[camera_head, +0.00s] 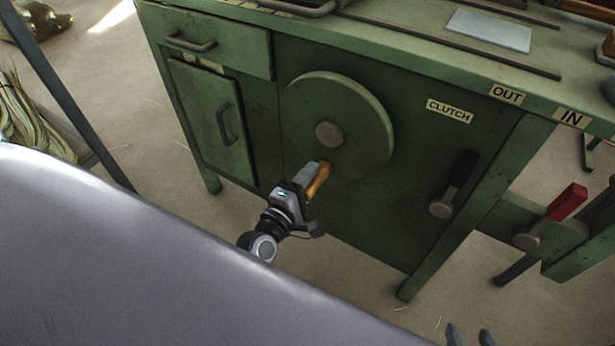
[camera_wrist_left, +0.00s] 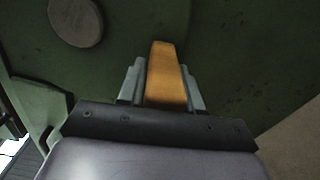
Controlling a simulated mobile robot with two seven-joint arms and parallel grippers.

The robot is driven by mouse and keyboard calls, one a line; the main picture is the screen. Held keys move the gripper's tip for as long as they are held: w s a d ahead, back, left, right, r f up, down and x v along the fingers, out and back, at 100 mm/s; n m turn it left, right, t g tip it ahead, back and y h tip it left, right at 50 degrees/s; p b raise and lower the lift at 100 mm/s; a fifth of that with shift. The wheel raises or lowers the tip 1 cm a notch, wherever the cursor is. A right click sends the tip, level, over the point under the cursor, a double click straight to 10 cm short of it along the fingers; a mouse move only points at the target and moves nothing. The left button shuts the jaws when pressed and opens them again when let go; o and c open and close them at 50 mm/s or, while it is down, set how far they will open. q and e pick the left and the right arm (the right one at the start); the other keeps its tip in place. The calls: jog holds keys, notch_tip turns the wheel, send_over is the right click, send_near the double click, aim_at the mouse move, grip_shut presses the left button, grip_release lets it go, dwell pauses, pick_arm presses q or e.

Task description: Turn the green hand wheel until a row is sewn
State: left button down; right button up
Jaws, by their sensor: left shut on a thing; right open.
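The green hand wheel (camera_head: 352,112) is a round disc with a grey hub (camera_head: 329,134) on the front of the green machine cabinet. Its orange-brown handle (camera_head: 318,182) sticks out near the wheel's lower rim. My left gripper (camera_head: 306,178) is shut on this handle, with its fingers on either side. In the left wrist view the handle (camera_wrist_left: 166,75) stands between the two fingers, and the grey hub (camera_wrist_left: 76,20) shows at the upper left. My right gripper (camera_head: 468,336) shows only its fingertips at the bottom edge, apart from each other and empty. No sewn row can be made out.
A dark clutch lever (camera_head: 455,185) is right of the wheel, under the CLUTCH label (camera_head: 449,111). A red-handled lever (camera_head: 551,216) is at the far right, near the OUT and IN labels. Straw bundles (camera_head: 30,115) lie at the left. Floor is open before the cabinet.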

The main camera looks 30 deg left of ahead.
pick_arm(q)
jog(key=shift+f, duration=0.15)
jog(key=c, duration=0.8)
grip_release()
jog(key=shift+c, duration=0.2)
jog(key=shift+s, duration=0.1)
jog(key=s, duration=0.7)
jog(key=shift+a+p, duration=0.3)
jog(key=shift+p, duration=0.15)
